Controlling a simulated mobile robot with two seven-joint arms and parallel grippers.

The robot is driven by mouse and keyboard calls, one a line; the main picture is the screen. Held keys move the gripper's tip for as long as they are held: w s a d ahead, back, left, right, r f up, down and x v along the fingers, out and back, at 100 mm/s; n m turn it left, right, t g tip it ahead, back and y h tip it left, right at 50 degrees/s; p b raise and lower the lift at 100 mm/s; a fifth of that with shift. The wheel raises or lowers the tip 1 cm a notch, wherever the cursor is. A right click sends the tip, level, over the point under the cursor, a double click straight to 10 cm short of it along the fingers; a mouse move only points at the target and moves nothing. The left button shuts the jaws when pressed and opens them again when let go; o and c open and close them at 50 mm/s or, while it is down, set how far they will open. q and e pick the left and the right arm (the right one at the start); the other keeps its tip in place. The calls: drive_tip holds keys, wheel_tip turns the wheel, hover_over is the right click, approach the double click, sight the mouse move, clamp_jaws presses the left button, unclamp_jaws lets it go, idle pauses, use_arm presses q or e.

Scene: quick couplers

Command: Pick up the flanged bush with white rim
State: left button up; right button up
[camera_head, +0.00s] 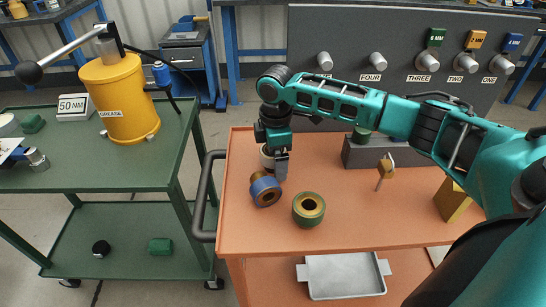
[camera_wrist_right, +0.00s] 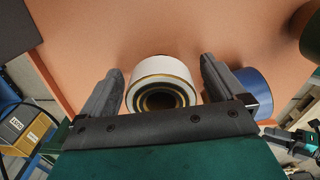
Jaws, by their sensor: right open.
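The flanged bush with white rim (camera_wrist_right: 163,70) stands on the orange table top. In the right wrist view it sits between the two fingers of my right gripper (camera_wrist_right: 162,75), with visible gaps on both sides. In the head view the same white-rimmed bush (camera_head: 266,158) is mostly hidden behind my right gripper (camera_head: 276,166), which points down at it. My right gripper is open and holds nothing. My left gripper is not in view.
A green-rimmed bush (camera_head: 308,209) stands further right. A grey block (camera_head: 368,154) and a yellow block (camera_head: 452,200) are on the table. The table's front is clear.

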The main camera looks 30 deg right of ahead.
drive_tip(key=shift+c, duration=0.2)
drive_tip(key=c, duration=1.1)
drive_tip(key=shift+r, duration=0.1)
drive_tip(key=shift+c, duration=0.5)
drive_tip(key=shift+r, duration=0.1)
